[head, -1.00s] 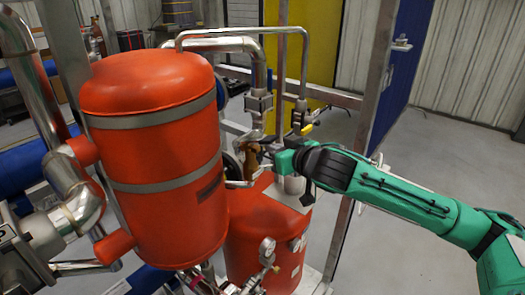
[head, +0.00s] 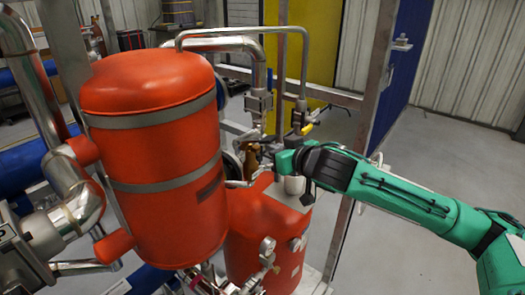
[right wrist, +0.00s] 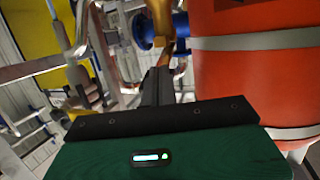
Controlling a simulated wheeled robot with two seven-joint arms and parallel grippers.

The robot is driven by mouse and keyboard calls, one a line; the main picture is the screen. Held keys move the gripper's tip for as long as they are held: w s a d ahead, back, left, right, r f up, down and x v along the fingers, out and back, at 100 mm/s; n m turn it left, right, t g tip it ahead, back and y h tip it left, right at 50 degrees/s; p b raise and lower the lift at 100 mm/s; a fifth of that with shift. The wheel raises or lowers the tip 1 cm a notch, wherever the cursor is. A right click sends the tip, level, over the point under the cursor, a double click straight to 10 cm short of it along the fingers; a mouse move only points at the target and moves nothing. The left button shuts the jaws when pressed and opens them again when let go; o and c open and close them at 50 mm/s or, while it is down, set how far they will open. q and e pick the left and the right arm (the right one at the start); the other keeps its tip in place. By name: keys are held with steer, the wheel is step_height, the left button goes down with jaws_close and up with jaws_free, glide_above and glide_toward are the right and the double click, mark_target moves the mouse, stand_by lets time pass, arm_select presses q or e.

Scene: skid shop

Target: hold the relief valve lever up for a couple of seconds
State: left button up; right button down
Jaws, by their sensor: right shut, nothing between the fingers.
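My left gripper is in neither view.
The tall red tank (head: 150,140) stands just left of the valve, and a lower red tank (head: 262,245) lies beneath my right gripper. Steel pipes (head: 262,78) and a yellow-handled valve (head: 307,129) stand behind it. A steel frame post (head: 365,110) rises near my right forearm. Open floor lies to the right.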

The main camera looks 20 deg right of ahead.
step_height(320, 180, down, 6)
steer(key=b, duration=0.4)
steer(key=shift+s, duration=0.15)
stand_by(0.6)
steer(key=shift+d, duration=0.1)
steer(key=s+d+b, duration=0.4)
steer(key=s, duration=0.3)
steer(key=shift+s+d, duration=0.25)
steer(key=shift+s, duration=0.15)
stand_by(0.6)
